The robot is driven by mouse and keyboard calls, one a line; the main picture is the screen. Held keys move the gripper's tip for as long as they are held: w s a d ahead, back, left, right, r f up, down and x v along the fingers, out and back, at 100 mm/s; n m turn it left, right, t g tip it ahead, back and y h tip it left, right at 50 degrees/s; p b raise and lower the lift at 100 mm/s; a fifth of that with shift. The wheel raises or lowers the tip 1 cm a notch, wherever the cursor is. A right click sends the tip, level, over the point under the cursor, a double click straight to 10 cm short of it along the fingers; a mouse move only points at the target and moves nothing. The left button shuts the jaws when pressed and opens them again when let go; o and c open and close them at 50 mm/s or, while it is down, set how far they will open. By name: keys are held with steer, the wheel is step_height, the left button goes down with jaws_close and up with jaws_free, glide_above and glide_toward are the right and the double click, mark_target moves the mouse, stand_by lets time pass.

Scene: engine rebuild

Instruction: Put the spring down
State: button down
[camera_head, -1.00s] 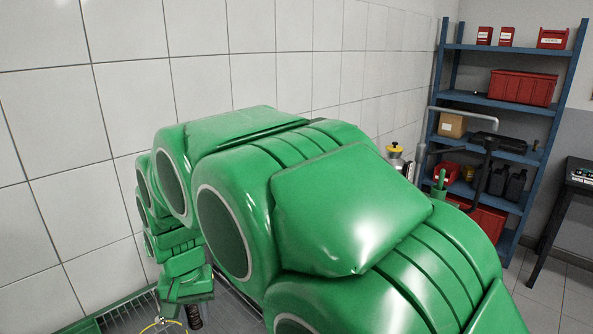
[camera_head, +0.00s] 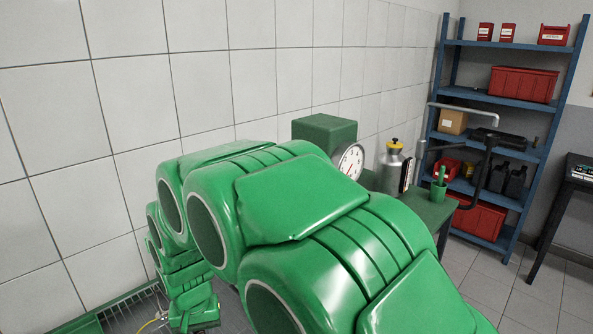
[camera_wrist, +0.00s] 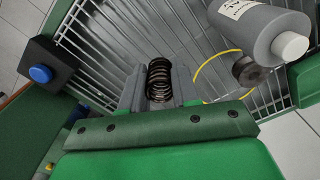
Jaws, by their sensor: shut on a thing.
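A dark coil spring (camera_wrist: 159,79) shows in the wrist view, between the two grey fingers of my gripper (camera_wrist: 158,88). My gripper is shut on the spring and holds it over a grey wire grate (camera_wrist: 110,25). I cannot tell how far the spring is above the grate. In the head view my green arm reaches down to the lower left, and the spring cannot be made out there.
In the wrist view a grey bottle (camera_wrist: 258,25) with a white cap lies upper right, near a yellow hose (camera_wrist: 203,68) and a dark round part (camera_wrist: 248,72). A black box with a blue button (camera_wrist: 40,74) is at left. In the head view a dial gauge (camera_head: 349,162) stands behind my arm.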

step_height(320, 180, down, 8)
steer(key=shift+r, duration=0.15)
step_height(320, 180, up, 8)
steer(key=r, duration=0.1)
steer(key=s+d+r, duration=0.2)
steer(key=d, duration=0.5)
steer(key=s+d+r+m, duration=0.1)
steer(key=s+d+r, duration=0.1)
steer(key=d, duration=0.6)
steer(key=s+d+r+g, duration=0.1)
steer(key=s+d+r, duration=0.1)
steer(key=d+r, duration=0.2)
steer(key=shift+d+r+m, duration=0.15)
steer(key=shift+d+m, duration=0.15)
steer(key=shift+d, duration=1.5)
stand_by(3.3)
